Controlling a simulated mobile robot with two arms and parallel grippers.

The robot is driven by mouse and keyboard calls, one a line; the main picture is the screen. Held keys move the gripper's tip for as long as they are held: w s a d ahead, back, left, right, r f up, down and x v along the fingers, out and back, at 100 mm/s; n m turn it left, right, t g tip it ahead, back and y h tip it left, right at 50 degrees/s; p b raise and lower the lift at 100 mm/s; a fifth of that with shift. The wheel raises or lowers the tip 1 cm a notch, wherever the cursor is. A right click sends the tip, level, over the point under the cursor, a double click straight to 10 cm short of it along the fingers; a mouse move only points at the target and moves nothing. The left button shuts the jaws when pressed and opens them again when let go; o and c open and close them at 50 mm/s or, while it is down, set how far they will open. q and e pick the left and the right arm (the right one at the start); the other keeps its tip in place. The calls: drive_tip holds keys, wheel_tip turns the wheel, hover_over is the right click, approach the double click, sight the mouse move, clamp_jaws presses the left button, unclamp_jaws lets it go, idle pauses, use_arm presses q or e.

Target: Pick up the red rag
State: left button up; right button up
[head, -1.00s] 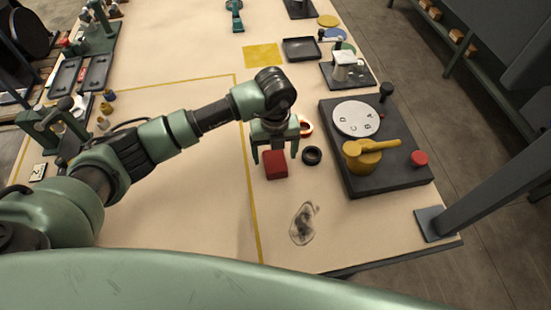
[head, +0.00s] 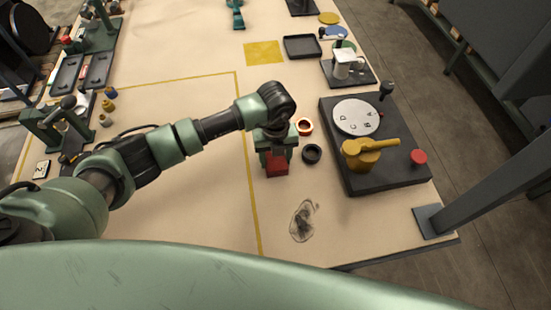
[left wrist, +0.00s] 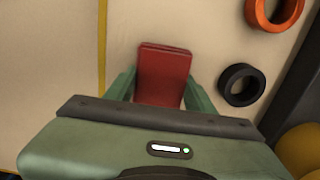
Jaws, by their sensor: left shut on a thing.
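The red rag (head: 277,168) is a small folded red block on the table, just right of the yellow line. My left gripper (head: 276,160) is over it from above, with its fingers on either side. In the left wrist view the red rag (left wrist: 164,72) lies between the two green fingers (left wrist: 160,95), which are shut on it. The upper part of the rag is hidden by the gripper in the head view. I cannot tell whether it is clear of the table. My right gripper is not in view.
A black ring (head: 312,154) and an orange ring (head: 304,126) lie close to the right of the rag. A dark fixture board (head: 400,172) with a lettered white dial (head: 358,117) and yellow handle (head: 372,149) stands further right.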

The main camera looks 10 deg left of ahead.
use_arm(q)
drive_tip(key=shift+r, duration=0.15)
wheel_tip(320, 180, up, 20)
drive_tip(key=b, duration=0.3)
